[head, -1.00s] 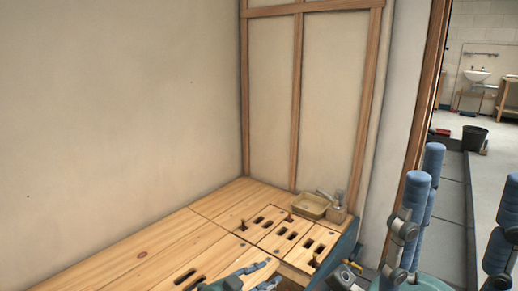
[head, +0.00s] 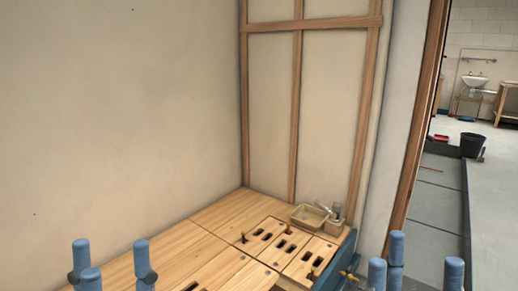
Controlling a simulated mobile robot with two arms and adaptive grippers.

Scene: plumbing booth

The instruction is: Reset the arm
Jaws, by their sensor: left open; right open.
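My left gripper (head: 112,254) is at the lower left of the head view. Its blue fingers point up and stand apart, open and empty, in front of the wooden bench top. My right gripper (head: 418,257) is at the lower right, also with blue fingers upright and spread, open and empty. It shows in front of the grey floor and the wall's edge, right of the bench. The palms and most of both arms are below the picture.
The wooden bench (head: 205,215) has slotted panels with small brass pieces. Plain walls close the left and back. A doorway at right shows a black bucket (head: 471,145) and a white sink (head: 475,83).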

